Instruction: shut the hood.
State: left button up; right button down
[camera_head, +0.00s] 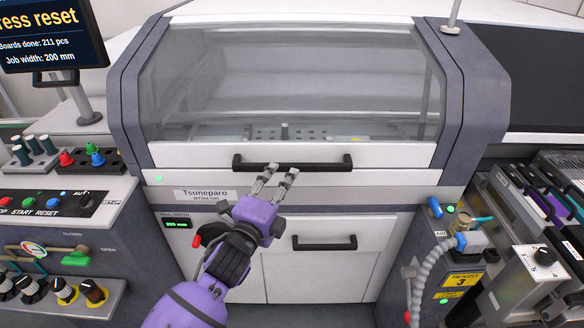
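The hood (290,70) of the machine is a clear window in a grey frame with a white lower edge. It looks down, with that edge against the white front panel (385,178); I cannot tell if a thin gap is left. A black bar handle (325,161) runs along the hood's lower edge. My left gripper (283,170) is just below and in front of the handle's middle, with its two fingers apart and nothing between them. I cannot tell if the fingertips touch the handle. My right gripper is not in view.
A drawer with a black handle (325,243) is below the hood. A screen (48,38) and a button panel (55,204) stand at the left. A grey hose (425,270) and feeder trolley parts (545,200) are at the right.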

pick_arm(q)
jog(key=x, duration=0.7)
jog(key=shift+w+d+f, duration=0.1)
jog(key=shift+w+f, duration=0.1)
jog(key=shift+w, duration=0.1)
grip_shut()
